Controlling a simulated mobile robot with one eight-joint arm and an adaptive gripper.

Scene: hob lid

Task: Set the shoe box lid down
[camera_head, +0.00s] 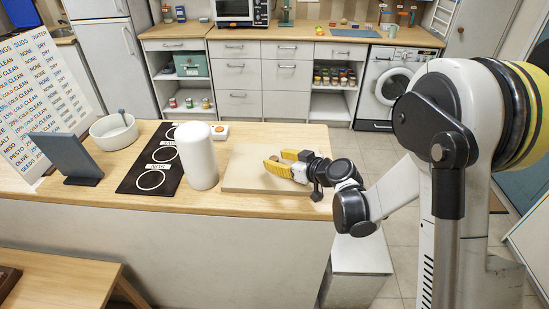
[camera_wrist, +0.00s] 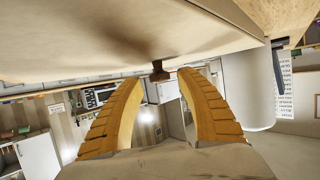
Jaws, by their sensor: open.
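The shoe box lid (camera_head: 240,178) is a flat beige panel lying on the wooden counter, right of the white cylinder. A small brown knob (camera_head: 273,158) stands on its top. In the wrist view, which is upside down, the lid (camera_wrist: 130,35) fills the top and its knob (camera_wrist: 158,72) shows between the fingertips. My gripper (camera_head: 281,162) has yellow fingers, reaches in from the right low over the lid, and is open. The fingers are apart, with a gap on both sides of the knob in the wrist view. The lid's far right part is hidden by my gripper.
A black hob (camera_head: 152,181) with white rings lies left of the lid. The white cylinder (camera_head: 198,157) stands between them, close to the lid. A white bowl (camera_head: 113,131), a grey upright panel (camera_head: 67,155) and a small white box with an orange top (camera_head: 219,130) share the counter (camera_head: 235,205).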

